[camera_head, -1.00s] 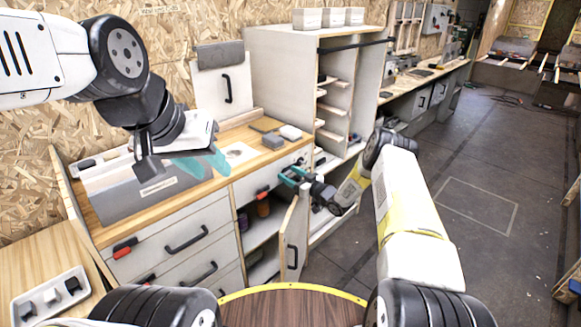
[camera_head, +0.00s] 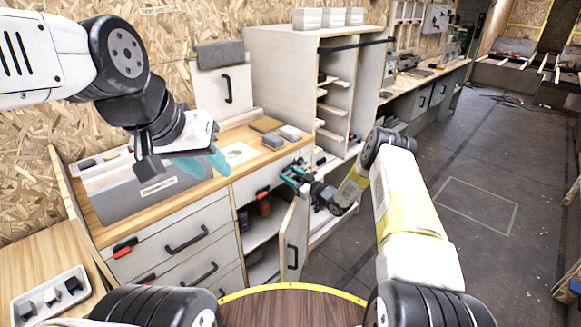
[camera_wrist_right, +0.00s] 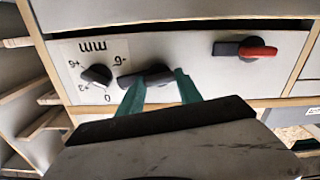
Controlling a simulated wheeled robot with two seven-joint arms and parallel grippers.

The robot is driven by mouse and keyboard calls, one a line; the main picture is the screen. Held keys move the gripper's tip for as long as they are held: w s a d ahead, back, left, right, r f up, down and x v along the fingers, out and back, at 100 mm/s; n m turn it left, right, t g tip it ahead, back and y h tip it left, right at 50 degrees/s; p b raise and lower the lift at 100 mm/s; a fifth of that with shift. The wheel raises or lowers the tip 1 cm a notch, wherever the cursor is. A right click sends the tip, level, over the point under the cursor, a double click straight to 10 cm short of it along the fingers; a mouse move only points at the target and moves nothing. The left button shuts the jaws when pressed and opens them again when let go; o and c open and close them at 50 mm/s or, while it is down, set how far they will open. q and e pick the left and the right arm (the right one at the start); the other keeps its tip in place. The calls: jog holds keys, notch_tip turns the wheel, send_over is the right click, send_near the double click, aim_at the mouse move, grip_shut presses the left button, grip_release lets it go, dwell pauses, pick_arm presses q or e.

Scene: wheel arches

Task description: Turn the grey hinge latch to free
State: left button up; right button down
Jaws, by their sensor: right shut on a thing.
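A dark grey latch (camera_wrist_right: 145,77) sits on the light panel in the right wrist view, its lever lying roughly sideways. My right gripper (camera_wrist_right: 160,82) is shut on this grey latch, with a teal finger on either side of it. In the head view my right gripper (camera_head: 292,175) is at the cabinet's front, just below the worktop edge, and hides the latch there. My left gripper (camera_head: 203,165) hangs above the worktop, away from the latch; its finger gap is unclear.
A dial (camera_wrist_right: 96,75) with number marks is beside the grey latch. A red-handled latch (camera_wrist_right: 258,51) is on its other side. Below the panel, a cabinet door (camera_head: 294,238) stands open. Grey blocks (camera_head: 273,142) lie on the worktop (camera_head: 225,172).

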jog(key=n, duration=0.3)
jog(key=shift+n, duration=0.3)
jog(key=n, duration=0.4)
jog(key=shift+s+f+n, duration=0.1)
jog(key=shift+f+n, duration=0.05)
jog(key=shift+n, duration=0.15)
jog(key=n, duration=0.4)
jog(key=shift+a, duration=0.1)
jog(key=shift+f+n, duration=0.1)
jog(key=shift+n, duration=1.6)
jog(key=c, duration=0.8)
grip_release()
